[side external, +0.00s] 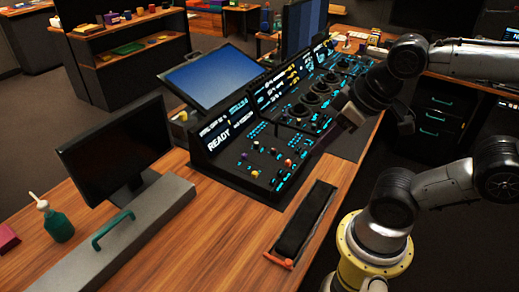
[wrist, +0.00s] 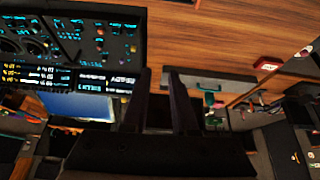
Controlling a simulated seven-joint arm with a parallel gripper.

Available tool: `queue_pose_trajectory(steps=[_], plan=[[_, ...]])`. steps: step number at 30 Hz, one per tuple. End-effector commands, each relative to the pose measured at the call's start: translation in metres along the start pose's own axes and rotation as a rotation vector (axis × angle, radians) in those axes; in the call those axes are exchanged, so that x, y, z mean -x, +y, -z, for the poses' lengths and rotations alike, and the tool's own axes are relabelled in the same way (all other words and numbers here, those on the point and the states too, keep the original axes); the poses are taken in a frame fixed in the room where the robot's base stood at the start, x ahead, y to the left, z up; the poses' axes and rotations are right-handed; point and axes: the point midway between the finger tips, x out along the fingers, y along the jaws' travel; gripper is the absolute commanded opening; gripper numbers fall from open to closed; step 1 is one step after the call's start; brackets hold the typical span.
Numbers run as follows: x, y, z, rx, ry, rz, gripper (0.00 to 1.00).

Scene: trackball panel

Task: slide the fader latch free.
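The dark control panel (side external: 272,160) stands on the wooden desk, with lit blue markings, round dials and small coloured knobs. A "READY" display (side external: 218,141) is at its left end. I cannot pick out the fader latch for certain among the small controls. In the wrist view the panel (wrist: 85,35) fills the upper left. My gripper (side external: 324,144) is above the panel's near right edge in the side view. In the wrist view its two dark fingers (wrist: 159,72) stand apart with nothing seen between them. The gripper appears clear of the panel.
A black tray-like strip (side external: 305,220) with an orange-red end handle (side external: 278,262) lies right of the panel. A monitor (side external: 212,75) stands behind it. A grey box (side external: 145,235) with a green handle, a dark screen (side external: 115,150) and a green bottle (side external: 58,223) are left. Desk between is clear.

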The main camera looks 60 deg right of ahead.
Motion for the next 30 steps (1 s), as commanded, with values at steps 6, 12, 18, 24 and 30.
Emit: queue_pose_trajectory(steps=[6, 12, 18, 24, 30], plan=[[0.002, 0.030, 0.007, 0.141, -0.056, -0.130, 0.00], [-0.019, 0.064, 0.024, 0.369, -0.254, -0.275, 0.00], [-0.050, 0.087, 0.046, 0.608, -0.453, -0.378, 0.00], [-0.089, 0.100, 0.066, 0.848, -0.637, -0.449, 0.00], [-0.137, 0.102, 0.080, 1.090, -0.802, -0.494, 0.00]])
